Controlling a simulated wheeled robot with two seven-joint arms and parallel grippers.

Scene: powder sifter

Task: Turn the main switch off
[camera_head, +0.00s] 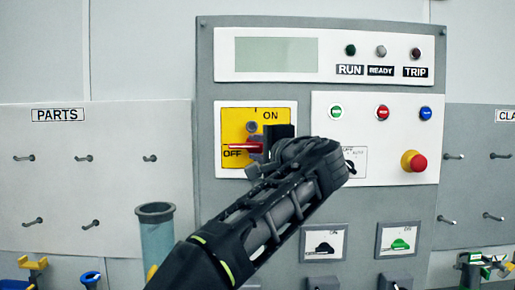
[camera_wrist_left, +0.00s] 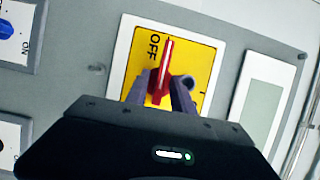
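The main switch is a yellow plate (camera_head: 232,117) with ON and OFF marks and a red handle (camera_head: 240,147) on the grey panel. The handle lies level and points left at the OFF mark. My left gripper (camera_head: 268,148) is at the switch and covers its lower right part in the head view. In the left wrist view, its two fingers (camera_wrist_left: 160,90) are on either side of the red handle (camera_wrist_left: 166,60) and appear closed against it. The handle lines up with the OFF lettering there too. My right gripper is not in view.
A display (camera_head: 276,54) and lamps sit above. Right of the switch are several buttons, a selector (camera_head: 352,162) partly behind my arm, and a red emergency button (camera_head: 414,161). A blue-grey tube (camera_head: 156,235) stands at lower left. Peg boards (camera_head: 90,190) flank the panel.

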